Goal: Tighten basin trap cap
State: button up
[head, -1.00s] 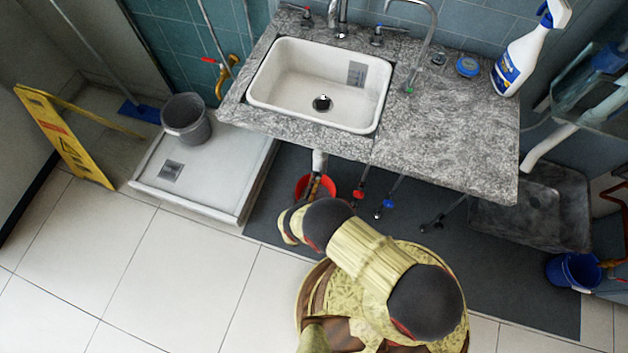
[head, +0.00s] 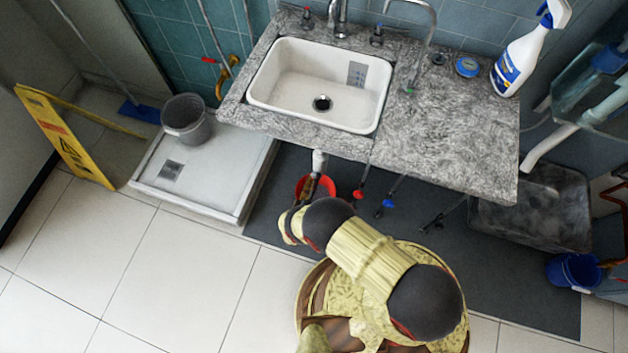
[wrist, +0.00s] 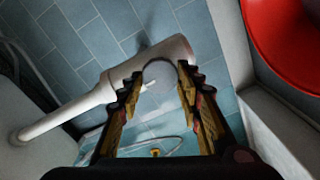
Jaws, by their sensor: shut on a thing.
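The white basin trap (wrist: 110,90) runs across the upper part of the wrist view, with a pipe leading off to the lower left. Its pale round cap (wrist: 160,72) sits between the fingertips of my gripper (wrist: 158,84), which is shut on it. In the head view the trap (head: 319,160) shows only as a short white piece below the counter's front edge. My gripper (head: 311,184) is just below it, partly hidden by my wrist. The cap is not clear there. I cannot tell how tightly it is seated.
A red bucket (head: 329,186) stands on the floor behind my gripper; its rim also shows in the wrist view (wrist: 290,55). The granite counter (head: 440,150) with the white basin (head: 290,105) overhangs it. Red and blue valves hang to the right.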

jog(key=o, duration=1.2)
jog(key=shift+c, duration=0.2)
jog(key=shift+s, duration=0.1)
jog(key=v, duration=1.1)
jog(key=shift+s+a, duration=0.15)
jog(key=shift+s, duration=0.25)
